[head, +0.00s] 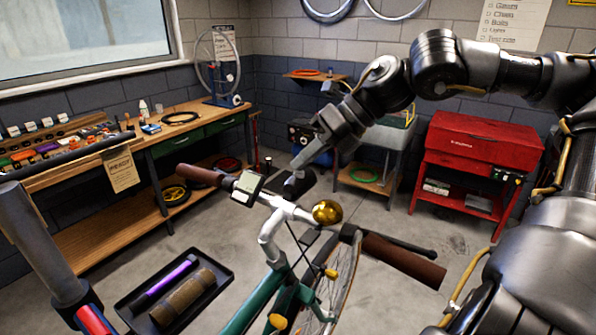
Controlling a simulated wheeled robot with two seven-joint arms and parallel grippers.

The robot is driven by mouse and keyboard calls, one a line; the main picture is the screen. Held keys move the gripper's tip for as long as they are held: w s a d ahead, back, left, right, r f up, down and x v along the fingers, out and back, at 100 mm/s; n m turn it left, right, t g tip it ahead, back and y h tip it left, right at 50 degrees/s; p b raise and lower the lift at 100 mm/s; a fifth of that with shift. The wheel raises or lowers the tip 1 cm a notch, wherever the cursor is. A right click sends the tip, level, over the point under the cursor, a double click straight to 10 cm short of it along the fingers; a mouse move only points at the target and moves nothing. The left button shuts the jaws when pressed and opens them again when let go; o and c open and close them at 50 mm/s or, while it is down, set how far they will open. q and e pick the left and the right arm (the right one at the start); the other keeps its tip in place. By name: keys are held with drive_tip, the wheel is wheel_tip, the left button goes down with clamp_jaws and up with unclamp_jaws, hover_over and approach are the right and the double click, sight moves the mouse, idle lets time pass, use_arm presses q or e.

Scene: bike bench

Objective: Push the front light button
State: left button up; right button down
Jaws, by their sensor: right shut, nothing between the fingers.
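A green bicycle (256,300) stands in front of me, with brown handlebar grips and a brass bell (327,212). A small black front light (298,184) sits at the middle of the handlebar, beside a display unit (248,184). My right gripper (298,168) is shut and empty. It reaches down from the upper right, and its tips are at or just above the light. I cannot tell whether they touch it. The light's button is hidden or too small to make out. My left gripper is not in view.
A black tray (216,303) with a purple tube and a brown roll lies at lower left, near a grey stand post (45,245). A wooden workbench (70,178) runs along the left wall. A red tool cabinet (480,142) stands at the right. Open floor lies between.

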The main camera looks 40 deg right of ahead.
drive_tip(key=shift+r, duration=0.5)
drive_tip(key=shift+r, duration=0.1)
wheel_tip(320, 180, up, 6)
drive_tip(key=p, duration=0.4)
idle(0.5)
